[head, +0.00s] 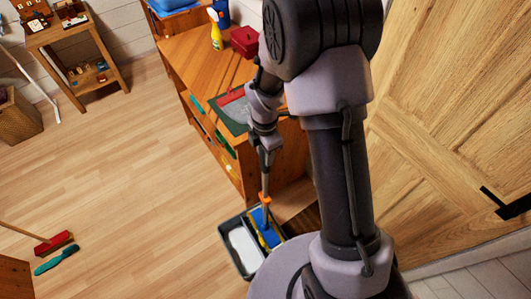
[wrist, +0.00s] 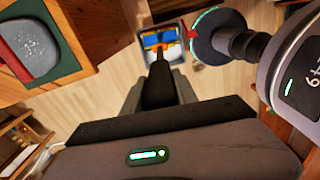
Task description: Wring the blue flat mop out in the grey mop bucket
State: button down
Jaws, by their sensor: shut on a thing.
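The grey mop bucket (head: 231,257) stands on the floor beside the wooden bench's near end. The blue flat mop (head: 263,229) has its blue head at the bucket's right part, against yellow parts, with an orange joint above. Its dark handle runs up to my gripper (head: 265,145), which is shut on it. In the wrist view, the fingers of my gripper (wrist: 158,80) close around the handle, and the blue head (wrist: 153,40) shows over the bucket (wrist: 178,29). I cannot tell whether the head is pressed into the wringer or just above it. My arm hides part of the bucket's surroundings.
The wooden bench (head: 190,50) carries a yellow spray bottle (head: 216,32), a red box (head: 245,41) and a dark green mat (head: 236,124). A wooden door (head: 450,110) is at right. A red broom (head: 53,243) and teal brush (head: 57,261) lie left. Middle floor is clear.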

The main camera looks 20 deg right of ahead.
jog(key=shift+a, duration=0.3)
jog(key=shift+d+f+b, duration=0.1)
jog(key=shift+f+b, duration=1.3)
jog(key=shift+f, duration=0.65)
dwell(0.8)
jog(key=shift+f+b, duration=2.15)
jog(key=shift+f, duration=0.65)
dwell(2.0)
